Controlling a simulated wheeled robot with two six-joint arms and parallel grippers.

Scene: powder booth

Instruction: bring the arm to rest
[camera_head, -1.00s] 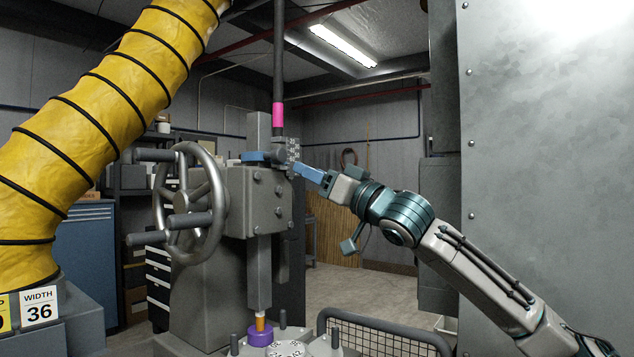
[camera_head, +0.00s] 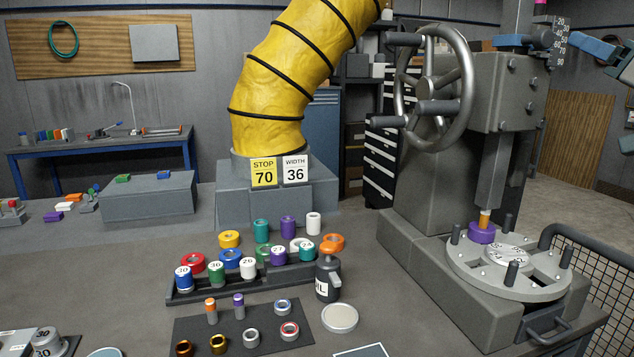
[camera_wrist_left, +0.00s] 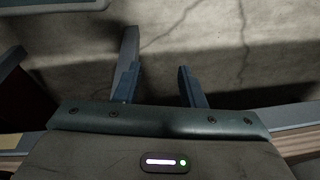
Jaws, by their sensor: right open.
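My right gripper (camera_head: 597,48) shows at the top right edge of the head view, cut off by the frame. Its blue finger is close beside the numbered scale (camera_head: 561,45) on the press; I cannot tell whether they touch. It is open, and I see nothing held in it. My left gripper (camera_wrist_left: 158,75) shows in the left wrist view with its two dark blue fingers apart and nothing between them. Most of the right arm is out of view.
The grey press (camera_head: 460,150) with its handwheel (camera_head: 468,90) stands at right, a purple ring (camera_head: 481,233) under its ram. A rack (camera_head: 220,292) of coloured rings and a dark mat (camera_head: 235,338) lie in front. A wire guard (camera_head: 600,265) stands at far right.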

